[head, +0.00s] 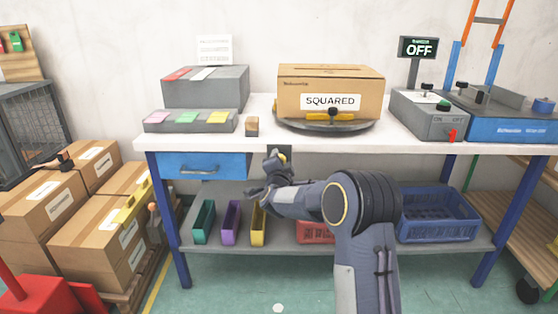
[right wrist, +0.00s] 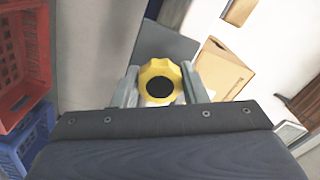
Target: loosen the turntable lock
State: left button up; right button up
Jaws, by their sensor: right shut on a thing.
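A yellow lobed knob with a black centre (right wrist: 160,82) sits between the two fingers of my right gripper (right wrist: 161,88) in the right wrist view. The gripper is shut on it. In the head view my right gripper (head: 276,160) is at the front edge of the table, where a bit of the yellow knob shows under a grey bracket (head: 279,149). The turntable (head: 350,126) is a dark round plate on the table with a yellow bar at its front. A carton labelled SQUARED (head: 330,85) sits on it. My left gripper is not in view.
The white table (head: 420,146) holds grey blocks (head: 205,88) at left and a control box (head: 428,115) at right. A sign reads OFF (head: 418,47). The blue drawer (head: 203,166) is left of my gripper. Coloured bins and a blue crate (head: 440,215) are on the lower shelf.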

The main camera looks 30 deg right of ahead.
jog(key=shift+a+f+n, duration=0.1)
jog(key=shift+n, duration=0.3)
jog(key=o, duration=1)
jog(key=shift+p+v, duration=0.5)
jog(key=shift+v, duration=3.4)
